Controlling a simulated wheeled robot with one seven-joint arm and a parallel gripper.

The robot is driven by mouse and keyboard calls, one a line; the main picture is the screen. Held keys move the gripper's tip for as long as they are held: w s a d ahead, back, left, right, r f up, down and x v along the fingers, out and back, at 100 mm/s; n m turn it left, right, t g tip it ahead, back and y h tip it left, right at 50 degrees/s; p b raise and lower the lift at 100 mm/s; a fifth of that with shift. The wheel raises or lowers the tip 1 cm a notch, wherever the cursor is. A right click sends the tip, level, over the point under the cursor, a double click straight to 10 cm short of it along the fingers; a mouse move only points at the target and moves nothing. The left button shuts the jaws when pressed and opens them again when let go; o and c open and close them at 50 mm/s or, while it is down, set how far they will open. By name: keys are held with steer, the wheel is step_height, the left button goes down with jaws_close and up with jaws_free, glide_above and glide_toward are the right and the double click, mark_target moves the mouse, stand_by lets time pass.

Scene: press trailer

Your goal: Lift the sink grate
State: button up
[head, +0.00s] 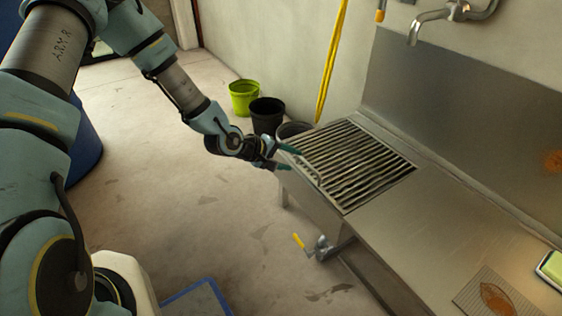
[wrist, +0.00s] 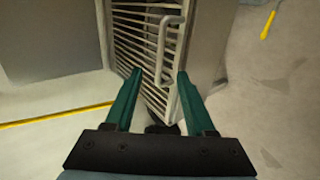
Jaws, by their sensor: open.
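The sink grate (head: 352,160) is a dark metal grid of parallel bars lying in the left end of the steel sink counter in the head view. It also shows in the wrist view (wrist: 135,38), where a light bar-shaped handle (wrist: 161,52) stands out from it. My gripper (head: 288,158) is at the grate's left edge in the head view. In the wrist view its two green fingers (wrist: 157,75) are spread apart, with the lower part of the handle near the right fingertip. I cannot tell whether a finger touches the handle. Nothing is held.
The steel counter (head: 400,218) runs right of the grate, with a tap (head: 432,20) above. A yellow pole (head: 332,60) leans on the wall. Green (head: 244,97) and black (head: 267,114) buckets stand behind my gripper. A yellow-handled valve (head: 300,242) sits below the counter. Open floor lies left.

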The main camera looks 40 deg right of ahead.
mark_target(307, 164)
steer(key=shift+b+x, duration=2.35)
steer(key=shift+x, duration=2.35)
steer(key=shift+s, duration=0.1)
jaws_close()
